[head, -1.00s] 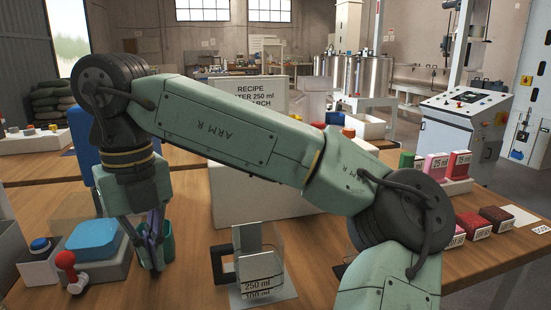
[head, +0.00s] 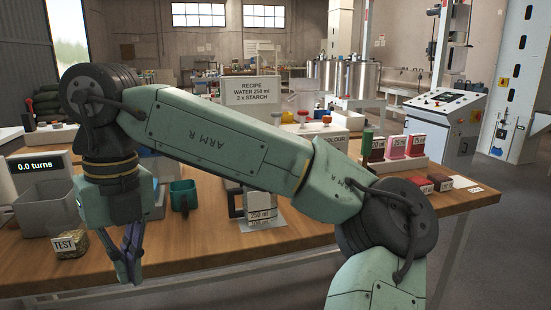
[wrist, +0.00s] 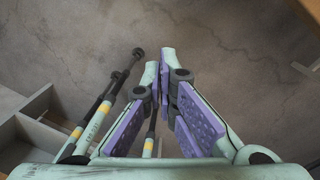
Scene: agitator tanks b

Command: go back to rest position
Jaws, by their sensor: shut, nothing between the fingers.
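My gripper (head: 130,270) hangs pointing down at the left in the head view, at or just beyond the table's front edge. Its purple-padded fingers are closed together and hold nothing. In the wrist view the fingertips (wrist: 163,62) meet above bare grey floor. My green arm reaches across the middle of the head view, from the lower right to the upper left, and hides part of the table.
The wooden table (head: 220,252) holds a TEST jar (head: 68,243), a grey bin (head: 42,207), a green cup (head: 184,196), a 250 ml measuring vessel (head: 261,208) and labelled blocks (head: 418,185). A recipe sign (head: 262,90) stands behind. Floor (head: 500,260) is open at right.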

